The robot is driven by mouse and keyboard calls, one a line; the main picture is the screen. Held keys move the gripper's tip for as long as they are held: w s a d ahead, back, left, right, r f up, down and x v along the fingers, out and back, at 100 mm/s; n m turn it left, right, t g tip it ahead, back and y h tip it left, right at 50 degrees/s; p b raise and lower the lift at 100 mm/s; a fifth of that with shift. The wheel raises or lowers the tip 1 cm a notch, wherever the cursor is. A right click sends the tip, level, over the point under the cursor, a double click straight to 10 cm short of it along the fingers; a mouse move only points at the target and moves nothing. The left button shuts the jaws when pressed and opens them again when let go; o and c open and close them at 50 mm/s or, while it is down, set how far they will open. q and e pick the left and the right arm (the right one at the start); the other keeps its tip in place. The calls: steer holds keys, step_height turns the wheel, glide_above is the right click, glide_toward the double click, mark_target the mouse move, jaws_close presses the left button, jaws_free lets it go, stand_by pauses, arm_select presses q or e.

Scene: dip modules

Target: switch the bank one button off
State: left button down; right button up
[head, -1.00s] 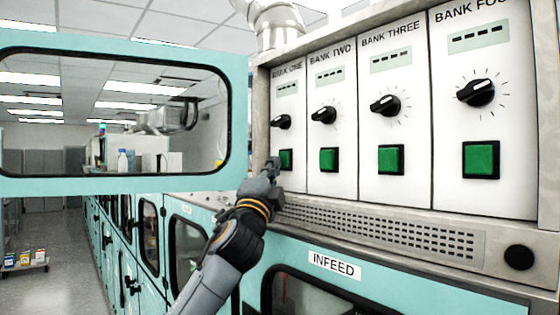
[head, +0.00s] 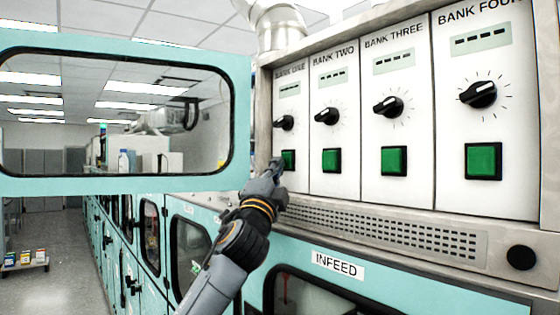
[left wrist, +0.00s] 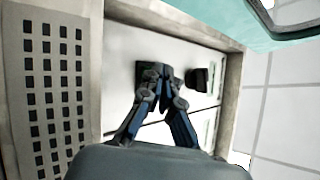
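The bank one button (head: 289,160) is a green square in a black frame at the left end of the panel, below the bank one knob (head: 284,122). My left gripper (head: 276,164) is at its left edge and partly covers it. In the left wrist view, the left gripper (left wrist: 158,74) has its fingertips together, holding nothing, in front of the dark button block (left wrist: 141,70). The knob (left wrist: 198,78) is just to the right there. I cannot tell whether the fingertips touch the button. My right gripper is not in view.
The bank two (head: 332,160), bank three (head: 394,161) and bank four (head: 483,161) buttons lie to the right. A vented ledge (head: 400,232) runs below the panel. An open teal-framed window door (head: 242,120) stands close on the left.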

arm_select(q)
steer(key=s+a, duration=0.1)
steer(key=a, duration=0.1)
steer(key=s+a, duration=0.2)
steer(key=shift+s+f, duration=0.1)
steer(key=shift+f, duration=0.1)
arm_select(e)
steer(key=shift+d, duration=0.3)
arm_select(q)
steer(key=shift+d, duration=0.15)
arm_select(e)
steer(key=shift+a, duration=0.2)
